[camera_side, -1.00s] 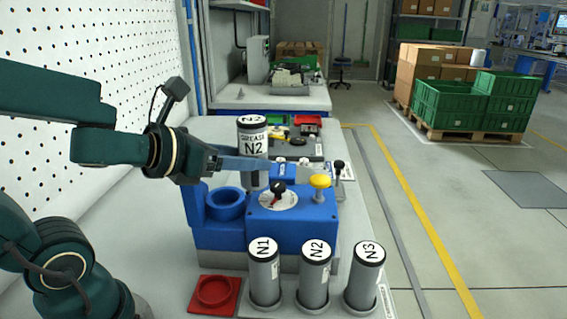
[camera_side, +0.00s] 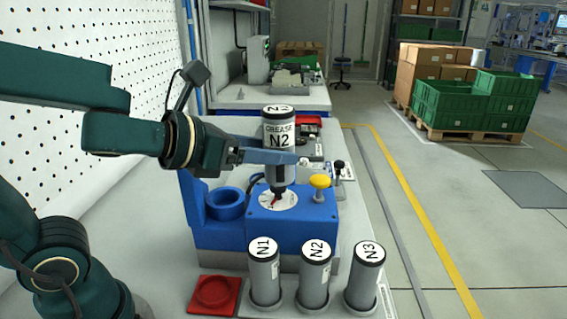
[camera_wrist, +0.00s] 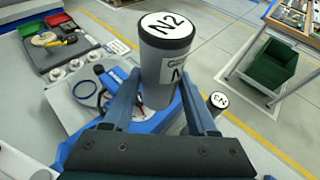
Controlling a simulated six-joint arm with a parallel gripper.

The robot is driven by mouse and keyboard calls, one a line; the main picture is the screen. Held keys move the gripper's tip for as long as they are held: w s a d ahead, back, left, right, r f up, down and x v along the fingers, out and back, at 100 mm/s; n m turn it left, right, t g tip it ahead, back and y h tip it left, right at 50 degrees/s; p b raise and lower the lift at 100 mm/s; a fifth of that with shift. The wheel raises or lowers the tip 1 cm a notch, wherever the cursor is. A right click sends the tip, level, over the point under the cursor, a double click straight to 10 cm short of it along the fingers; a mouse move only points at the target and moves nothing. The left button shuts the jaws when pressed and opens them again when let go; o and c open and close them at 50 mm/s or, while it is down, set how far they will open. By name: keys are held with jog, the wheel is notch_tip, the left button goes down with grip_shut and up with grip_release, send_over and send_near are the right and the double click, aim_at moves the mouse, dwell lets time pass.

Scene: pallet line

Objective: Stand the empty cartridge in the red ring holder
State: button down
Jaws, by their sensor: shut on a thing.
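My gripper (camera_side: 290,157) is shut on a grey cartridge (camera_side: 279,130) labelled "GREASE N2" with a white cap. The cartridge is upright, held above the blue machine (camera_side: 292,230), behind or over its round dial. It also shows between my fingers in the wrist view (camera_wrist: 163,62). The red ring holder (camera_side: 214,293) lies empty on the table at the front, left of the standing cartridges. Whether the held cartridge is empty cannot be seen.
Cartridges N1 (camera_side: 264,278), N2 (camera_side: 315,278) and N3 (camera_side: 364,278) stand in a row at the front. The blue machine has an open round socket (camera_side: 226,203) and a yellow knob (camera_side: 320,181). A white pegboard (camera_side: 90,60) stands on the left.

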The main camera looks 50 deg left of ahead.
jog(key=shift+w+d+r+y, duration=0.15)
jog(key=shift+d+r+y, duration=0.05)
jog(key=shift+r+y, duration=0.2)
jog(key=shift+r+n, duration=0.15)
jog(key=shift+n, duration=0.15)
jog(key=shift+w+a+r+n+y, duration=0.1)
jog(key=shift+a+r+n+y, duration=0.65)
jog(key=shift+y, duration=0.25)
jog(key=s+d+f+n+g+y, duration=0.2)
jog(key=s+f+n+g+y, duration=1.05)
jog(key=n, duration=0.35)
jog(key=shift+m+t+h, duration=0.55)
jog(key=shift+m+t, duration=0.1)
jog(key=shift+m, duration=0.2)
jog(key=shift+w+a+f, duration=0.1)
jog(key=shift+a+f, duration=0.1)
jog(key=shift+f, duration=1.1)
jog(key=shift+a+f, duration=0.2)
jog(key=shift+f, duration=1.15)
jog(key=shift+w+a+f, duration=0.1)
jog(key=shift+a+f, duration=0.1)
jog(key=shift+f, duration=1.1)
